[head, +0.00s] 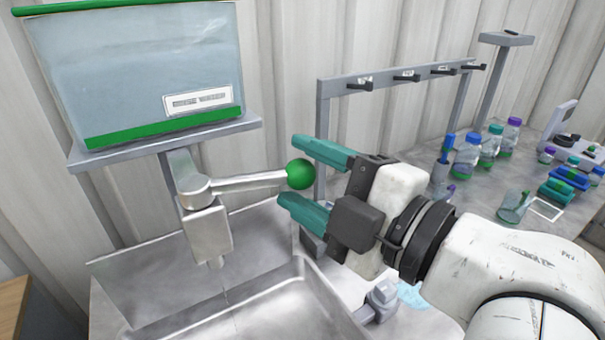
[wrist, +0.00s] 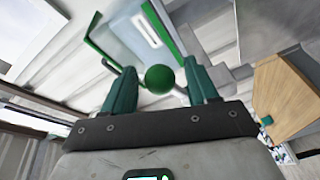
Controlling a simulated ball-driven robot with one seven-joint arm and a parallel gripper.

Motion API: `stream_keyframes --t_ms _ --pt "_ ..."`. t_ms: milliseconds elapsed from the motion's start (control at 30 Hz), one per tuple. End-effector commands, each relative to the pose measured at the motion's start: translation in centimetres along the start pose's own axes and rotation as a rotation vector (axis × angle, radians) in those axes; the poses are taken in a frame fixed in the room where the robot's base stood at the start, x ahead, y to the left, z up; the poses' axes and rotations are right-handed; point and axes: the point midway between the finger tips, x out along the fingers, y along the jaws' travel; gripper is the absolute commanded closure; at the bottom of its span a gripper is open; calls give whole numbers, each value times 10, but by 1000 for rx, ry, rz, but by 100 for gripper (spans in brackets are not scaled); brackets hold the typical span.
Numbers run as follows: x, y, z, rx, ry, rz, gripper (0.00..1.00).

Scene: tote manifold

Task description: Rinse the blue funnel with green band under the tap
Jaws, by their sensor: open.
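The tap (head: 207,232) hangs over the metal sink (head: 262,312) below a tank. Its lever (head: 248,182) points right and ends in a green ball knob (head: 299,174). My gripper (head: 290,173) is open, with its teal fingers above and below the knob in the head view. In the wrist view the knob (wrist: 160,79) sits between the two fingertips, with gaps at its sides. I cannot make out the blue funnel with green band in either view. I cannot tell whether water runs from the spout.
A tank with green trim (head: 150,75) stands on a shelf (head: 165,145) above the tap. A grey rack with black pegs (head: 407,76) stands behind my gripper. Several bottles (head: 467,158) and a glass beaker (head: 514,207) stand on the bench at right. A light blue cloth (head: 412,295) lies right of the sink.

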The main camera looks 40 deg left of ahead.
Motion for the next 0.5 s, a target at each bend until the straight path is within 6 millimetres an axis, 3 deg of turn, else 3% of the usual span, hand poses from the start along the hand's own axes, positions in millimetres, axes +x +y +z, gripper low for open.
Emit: stream_keyframes --t_ms 300,500 --pt "-60 -2 2 -2 -5 3 42" --pt "-88 -2 2 0 -3 1 42"
